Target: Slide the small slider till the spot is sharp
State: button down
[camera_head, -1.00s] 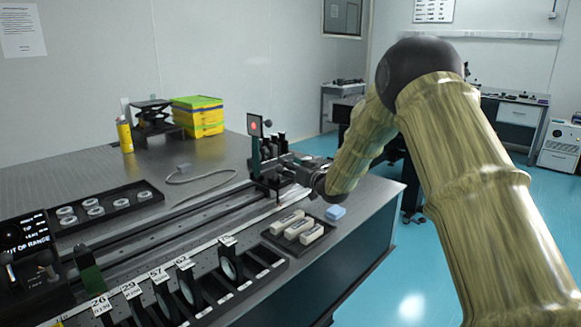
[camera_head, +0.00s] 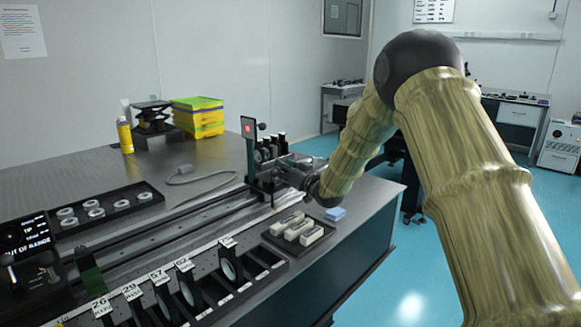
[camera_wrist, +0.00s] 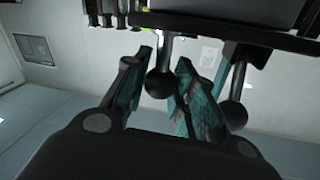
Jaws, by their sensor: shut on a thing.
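The small slider (camera_head: 262,178) sits on the long rail (camera_head: 180,222) at the far end of the table. It carries an upright screen plate (camera_head: 249,141) with a red spot (camera_head: 247,128); the spot is too small to judge its sharpness. My gripper (camera_head: 287,172) reaches the slider from the right. In the wrist view my gripper (camera_wrist: 158,98) has its teal-padded fingers either side of a black ball knob (camera_wrist: 160,84), shut on it. A second ball knob (camera_wrist: 235,115) shows outside the fingers, to the right.
A display (camera_head: 24,235) at left reads OUT OF RANGE. Numbered lenses stand in a rack (camera_head: 262,285) at front. A ring tray (camera_head: 105,205) and cable (camera_head: 200,178) lie behind the rail.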

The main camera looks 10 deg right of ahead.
jog(key=shift+s+a+r, duration=0.1)
jog(key=shift+s+a, duration=0.2)
jog(key=shift+a, duration=0.15)
jog(key=shift+w+d, duration=0.1)
jog(key=c, duration=1.1)
grip_release()
jog(key=shift+c, duration=0.2)
jog(key=v, duration=1.2)
